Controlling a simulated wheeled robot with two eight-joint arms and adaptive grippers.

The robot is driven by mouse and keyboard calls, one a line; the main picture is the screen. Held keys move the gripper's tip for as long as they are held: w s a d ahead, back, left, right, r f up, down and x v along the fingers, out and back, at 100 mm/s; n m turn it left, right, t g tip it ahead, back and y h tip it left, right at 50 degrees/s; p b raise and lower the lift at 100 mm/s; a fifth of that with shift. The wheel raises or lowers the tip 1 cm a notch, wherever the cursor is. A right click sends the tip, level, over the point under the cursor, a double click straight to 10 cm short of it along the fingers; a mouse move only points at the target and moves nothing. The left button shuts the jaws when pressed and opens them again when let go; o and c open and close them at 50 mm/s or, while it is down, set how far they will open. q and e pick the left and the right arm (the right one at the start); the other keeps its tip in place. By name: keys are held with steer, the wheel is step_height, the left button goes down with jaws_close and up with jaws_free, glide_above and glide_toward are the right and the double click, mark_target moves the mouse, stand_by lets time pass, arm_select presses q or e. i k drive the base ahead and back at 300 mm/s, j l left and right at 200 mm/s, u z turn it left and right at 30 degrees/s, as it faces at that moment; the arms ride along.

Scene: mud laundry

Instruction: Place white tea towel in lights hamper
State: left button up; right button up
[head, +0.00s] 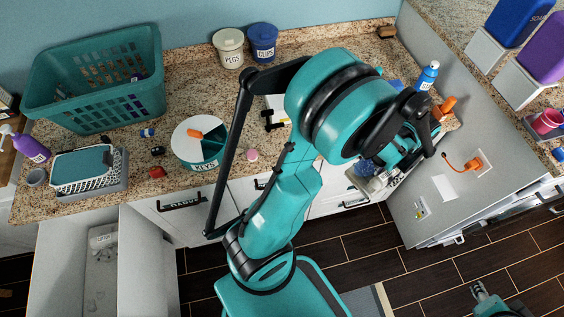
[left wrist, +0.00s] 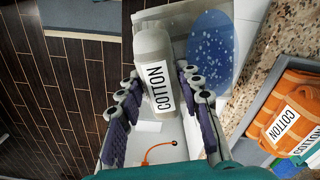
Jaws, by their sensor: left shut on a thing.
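A white item with a COTTON label, which I take to be the white tea towel (left wrist: 155,75), stands between the fingers of my left gripper (left wrist: 160,112) in the left wrist view. The fingers are shut on it. In the head view my left gripper (head: 398,165) is at the right, largely hidden by its own arm, above an open bin or drawer by the counter's end. A little white shows there. My right gripper (head: 484,292) is at the lower right, small and apart from everything; its opening is unclear. No hamper labelled for lights is readable.
A teal basket (head: 100,112) stands on the counter (head: 185,95) at the left, near a KEYS dish (head: 188,148). PEGS (head: 229,62) and CLIPS (head: 262,57) tubs are at the back. An orange cloth (left wrist: 290,105) lies in a grey tray. An orange cord (head: 470,162) crosses the grey panel.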

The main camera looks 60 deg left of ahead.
mark_target(116, 289)
steer(key=k+l+u, duration=0.15)
steer(key=u, duration=0.25)
steer(key=k+u, duration=0.3)
steer(key=u, duration=0.15)
steer(key=k+u, duration=0.25)
steer(key=u, duration=0.15)
steer(key=k+j+u, duration=0.15)
steer(key=u, duration=0.3)
steer(key=k+j+u, duration=0.2)
steer(key=u, duration=0.2)
steer(key=k+j+u, duration=0.1)
steer(key=u, duration=0.3)
